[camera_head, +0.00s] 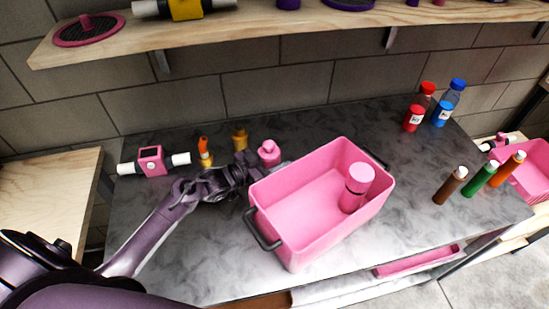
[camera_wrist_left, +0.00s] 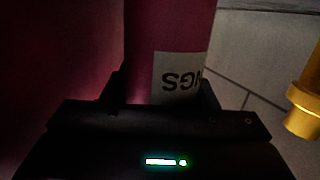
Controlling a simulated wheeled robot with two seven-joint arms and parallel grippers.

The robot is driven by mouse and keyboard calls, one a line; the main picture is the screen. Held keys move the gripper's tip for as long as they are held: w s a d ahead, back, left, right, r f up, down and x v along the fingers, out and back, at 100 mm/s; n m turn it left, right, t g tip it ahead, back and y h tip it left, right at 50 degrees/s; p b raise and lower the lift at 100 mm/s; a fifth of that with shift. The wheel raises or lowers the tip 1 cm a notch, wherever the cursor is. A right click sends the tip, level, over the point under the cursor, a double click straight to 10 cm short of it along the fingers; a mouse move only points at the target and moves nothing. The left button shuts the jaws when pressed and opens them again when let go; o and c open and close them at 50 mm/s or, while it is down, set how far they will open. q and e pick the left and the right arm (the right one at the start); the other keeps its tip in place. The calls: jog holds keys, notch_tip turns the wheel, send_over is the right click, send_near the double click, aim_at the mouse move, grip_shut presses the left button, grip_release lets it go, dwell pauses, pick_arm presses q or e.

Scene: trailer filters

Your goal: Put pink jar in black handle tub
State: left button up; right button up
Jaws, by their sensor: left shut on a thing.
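The pink tub with black handles (camera_head: 277,202) stands at the middle of the dark marbled counter. My left gripper (camera_head: 257,169) is just outside the tub's left back corner, shut on another pink jar (camera_head: 269,152). In the left wrist view this held jar (camera_wrist_left: 155,40) is between the fingers (camera_wrist_left: 163,90), with a white label showing part of some letters. Its lower part is hidden by the gripper and the tub in the head view. My right gripper is not in view.
Yellow (camera_head: 240,137) and orange-topped (camera_head: 204,150) items and a pink-and-white device (camera_head: 151,161) stand left of the gripper. Red (camera_head: 419,107) and blue-capped (camera_head: 450,103) bottles stand at the back right. A wooden shelf (camera_head: 300,45) overhangs the counter's back.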

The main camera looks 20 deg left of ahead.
pick_arm(q)
jog(key=o, duration=0.6)
jog(key=shift+f, duration=0.15)
jog(key=shift+c, duration=0.2)
jog(key=o, duration=0.5)
jog(key=shift+c, duration=0.2)
